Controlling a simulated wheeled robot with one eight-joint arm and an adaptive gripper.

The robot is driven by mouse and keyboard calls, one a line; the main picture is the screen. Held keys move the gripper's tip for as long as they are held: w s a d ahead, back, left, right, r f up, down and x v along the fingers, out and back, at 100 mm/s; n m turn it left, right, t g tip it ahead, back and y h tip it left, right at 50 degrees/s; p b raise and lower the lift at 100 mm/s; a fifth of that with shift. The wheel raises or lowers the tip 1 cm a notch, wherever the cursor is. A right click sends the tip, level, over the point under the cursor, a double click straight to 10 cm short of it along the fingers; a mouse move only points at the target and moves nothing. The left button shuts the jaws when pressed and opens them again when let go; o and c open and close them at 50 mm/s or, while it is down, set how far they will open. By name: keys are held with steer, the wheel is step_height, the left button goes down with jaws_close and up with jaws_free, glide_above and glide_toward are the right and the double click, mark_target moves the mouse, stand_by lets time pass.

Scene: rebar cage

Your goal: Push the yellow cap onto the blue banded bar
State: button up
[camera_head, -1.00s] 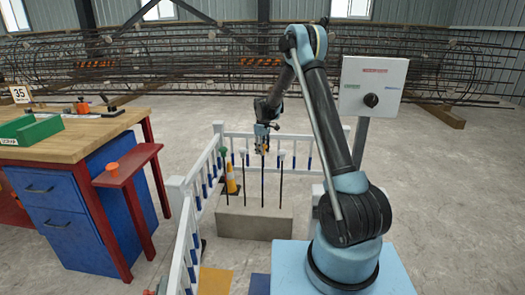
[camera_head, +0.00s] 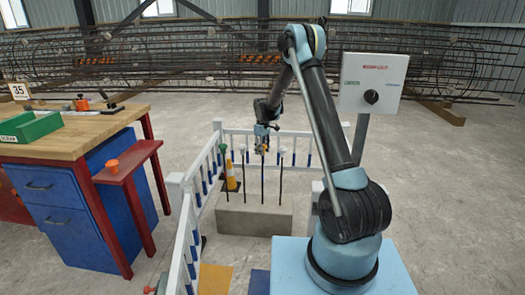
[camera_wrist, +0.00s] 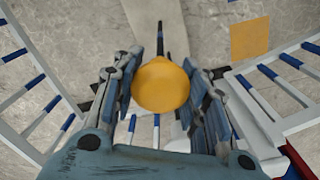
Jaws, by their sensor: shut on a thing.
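The yellow cap (camera_wrist: 161,84) sits between the two fingers of my gripper (camera_wrist: 163,88) in the wrist view, and the gripper is shut on it. In the head view my gripper (camera_head: 263,149) is at the top of the blue banded bar (camera_head: 263,184), which stands upright in a concrete block (camera_head: 252,221). A dark bar (camera_wrist: 159,35) shows beyond the cap in the wrist view. The cap hides the bar's tip, so I cannot tell how far the cap is on it.
Neighbouring bars stand close on both sides, one with a green cap (camera_head: 223,148) and one with a pale cap (camera_head: 282,149). A white railing (camera_head: 206,165) surrounds the block. A workbench (camera_head: 75,145) is left and a control box (camera_head: 372,84) right.

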steer(key=shift+f, duration=0.45)
steer(key=o, duration=0.9)
steer(key=shift+r, duration=0.1)
step_height(320, 180, up, 12)
steer(key=shift+f, duration=0.15)
